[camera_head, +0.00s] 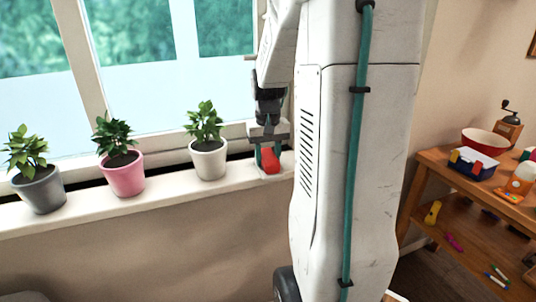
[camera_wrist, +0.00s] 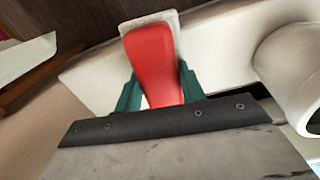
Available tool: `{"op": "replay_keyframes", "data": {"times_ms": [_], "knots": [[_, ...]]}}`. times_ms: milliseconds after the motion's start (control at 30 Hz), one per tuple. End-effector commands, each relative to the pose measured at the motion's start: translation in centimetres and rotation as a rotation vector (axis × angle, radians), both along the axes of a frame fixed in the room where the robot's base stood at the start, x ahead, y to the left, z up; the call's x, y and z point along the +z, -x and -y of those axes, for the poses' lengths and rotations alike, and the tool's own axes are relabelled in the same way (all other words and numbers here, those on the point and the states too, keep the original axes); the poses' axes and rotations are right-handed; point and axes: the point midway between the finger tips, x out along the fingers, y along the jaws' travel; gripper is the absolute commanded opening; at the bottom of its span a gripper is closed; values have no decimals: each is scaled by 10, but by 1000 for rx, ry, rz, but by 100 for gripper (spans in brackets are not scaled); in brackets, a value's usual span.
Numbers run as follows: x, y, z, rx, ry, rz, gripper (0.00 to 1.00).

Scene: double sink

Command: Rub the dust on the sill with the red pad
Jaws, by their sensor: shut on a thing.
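My gripper (camera_head: 268,155) is shut on the red pad (camera_head: 270,161) at the right end of the white window sill (camera_head: 83,200). In the wrist view the green fingers of my gripper (camera_wrist: 160,92) stand on either side of the red pad (camera_wrist: 152,55). The pad has a red grip and a pale base edge that shows past its far end. It is low over the sill (camera_wrist: 95,78); I cannot tell whether it touches. I cannot make out dust on the sill in either view. My arm hides the sill's far right end.
A white pot (camera_head: 208,161), a pink pot (camera_head: 124,178) and a grey pot (camera_head: 41,192) with plants stand along the sill, left of my gripper. The white pot is nearest. A wooden shelf (camera_head: 425,182) with various items stands at the right.

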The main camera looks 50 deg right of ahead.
Motion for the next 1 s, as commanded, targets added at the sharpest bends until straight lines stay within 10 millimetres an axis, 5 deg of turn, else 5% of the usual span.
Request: {"op": "replay_keyframes", "data": {"times_ms": [233,1000], "knots": [[-3,-6,-13,2,-9,-8,6],[2,-47,14,0,-3,-3,6]]}}
